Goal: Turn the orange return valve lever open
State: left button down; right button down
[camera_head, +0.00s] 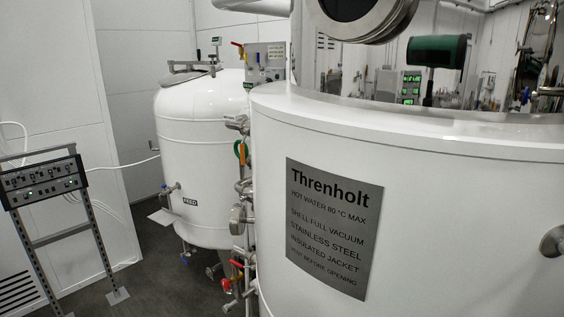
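No lever in the camera_head view can be singled out for certain as the orange return valve lever. Two small red-orange levers, an upper one (236,263) and a lower one (226,284), sit on the piping low between the two white tanks. A small red handle (237,44) sits higher up by the grey control box. A green and orange-yellow fitting (242,152) is on the pipes at mid height. All are small and far off, so their open or shut positions cannot be told. Neither of my grippers is in view.
A large white tank (430,220) with a "Threnholt" plate (333,228) fills the right side close by and hides part of the piping. A smaller white feed tank (200,150) stands behind. A control panel stand (42,182) is at left. Dark floor (160,285) is clear between.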

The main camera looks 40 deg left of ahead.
aim_at(245, 132)
jog(key=k+u, duration=0.2)
jog(key=u, duration=1.2)
jog(key=i+l+u, duration=0.25)
jog(key=k+j, duration=0.1)
